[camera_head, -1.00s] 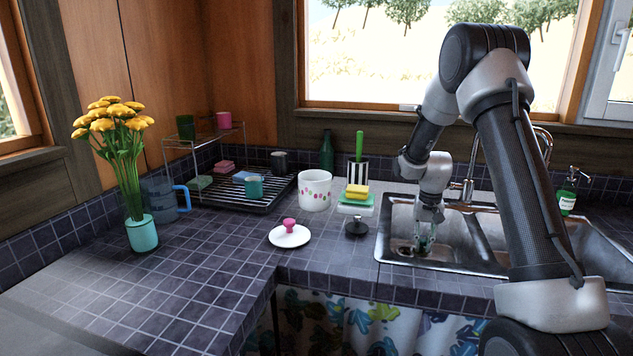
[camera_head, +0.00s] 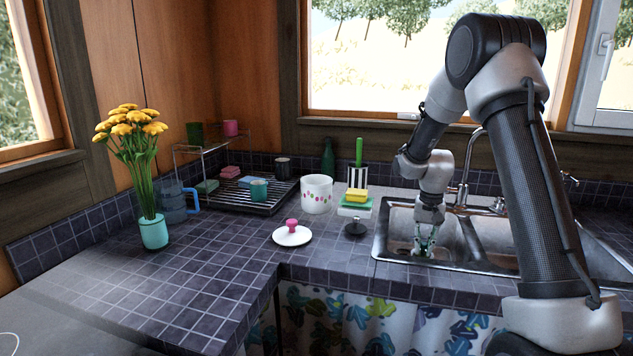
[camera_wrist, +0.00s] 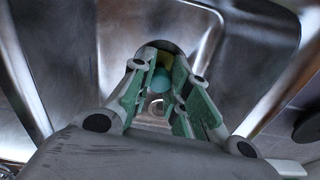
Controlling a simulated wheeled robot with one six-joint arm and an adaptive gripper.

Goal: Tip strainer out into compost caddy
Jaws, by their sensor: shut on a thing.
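My gripper (camera_head: 424,246) points down into the left sink basin. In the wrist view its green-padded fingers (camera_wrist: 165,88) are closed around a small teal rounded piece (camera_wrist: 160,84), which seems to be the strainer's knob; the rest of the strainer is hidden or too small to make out. A yellowish bit (camera_wrist: 163,60) shows just beyond it. The likely compost caddy is the white pot with coloured spots (camera_head: 316,195), standing open-topped on the counter left of the sink. Its likely lid, white with a pink knob (camera_head: 292,234), lies in front of it.
A black stopper-like piece (camera_head: 355,229), a yellow and green sponge stack (camera_head: 356,201) and a striped brush holder (camera_head: 357,177) stand between pot and sink. The tap (camera_head: 465,165) rises behind the basin.

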